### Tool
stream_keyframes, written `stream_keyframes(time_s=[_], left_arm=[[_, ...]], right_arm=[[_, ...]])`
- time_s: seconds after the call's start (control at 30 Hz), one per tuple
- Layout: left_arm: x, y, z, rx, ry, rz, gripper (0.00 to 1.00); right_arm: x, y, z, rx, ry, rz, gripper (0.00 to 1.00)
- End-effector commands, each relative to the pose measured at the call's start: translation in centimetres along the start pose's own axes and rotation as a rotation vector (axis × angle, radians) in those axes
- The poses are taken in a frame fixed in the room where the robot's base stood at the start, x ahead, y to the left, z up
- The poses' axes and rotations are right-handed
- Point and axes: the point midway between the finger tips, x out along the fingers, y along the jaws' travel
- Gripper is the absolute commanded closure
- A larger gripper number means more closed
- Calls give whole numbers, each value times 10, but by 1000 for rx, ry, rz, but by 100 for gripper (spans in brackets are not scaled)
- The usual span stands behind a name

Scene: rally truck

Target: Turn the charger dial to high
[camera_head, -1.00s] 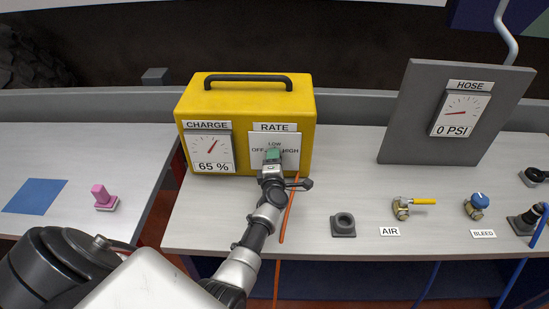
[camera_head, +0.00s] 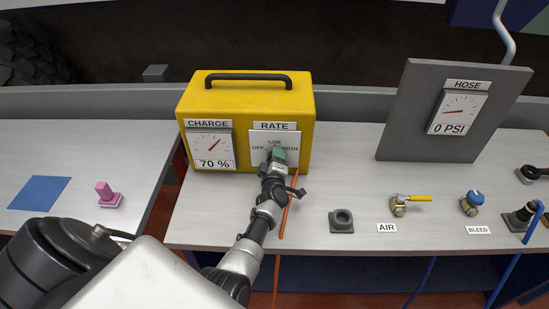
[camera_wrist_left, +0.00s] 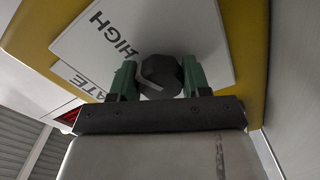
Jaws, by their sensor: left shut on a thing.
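The yellow charger (camera_head: 245,105) stands on the bench with a black handle on top. Its charge gauge (camera_head: 211,150) reads 70 %. The white RATE plate (camera_head: 288,138) carries the words LOW, OFF and HIGH. My left gripper (camera_head: 277,154) reaches the plate and hides the dial in the head view. In the left wrist view the dark dial (camera_wrist_left: 160,75) sits between the green fingertips of my left gripper (camera_wrist_left: 158,82), which is shut on it. The dial's pale mark slants toward the upper left, and HIGH is above and left of the dial. My right gripper is not in view.
A grey hose panel (camera_head: 445,110) reading 0 PSI stands to the right. A yellow-handled air valve (camera_head: 400,205), a blue bleed knob (camera_head: 473,202) and a dark socket (camera_head: 342,220) are on the bench. An orange cable (camera_head: 288,215) hangs beside my left arm.

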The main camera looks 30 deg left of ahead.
Motion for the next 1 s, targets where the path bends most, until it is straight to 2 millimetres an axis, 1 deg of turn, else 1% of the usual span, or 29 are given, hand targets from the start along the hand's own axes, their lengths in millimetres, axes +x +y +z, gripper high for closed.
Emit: stream_keyframes(time_s=[0.4,0.43,0.57,0.87,0.97,1.0], left_arm=[[-1,-2,1,10,-2,-2,76],[-1,-2,1,10,-2,-2,48],[-1,-1,1,9,-2,-2,28],[-2,0,0,7,-1,-1,27],[-10,1,-1,9,-1,-2,27],[-16,2,-1,9,-2,-3,27]], right_arm=[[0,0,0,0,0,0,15],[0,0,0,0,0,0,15],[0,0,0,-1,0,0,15],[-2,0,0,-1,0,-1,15],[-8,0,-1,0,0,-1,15],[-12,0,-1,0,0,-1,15]])
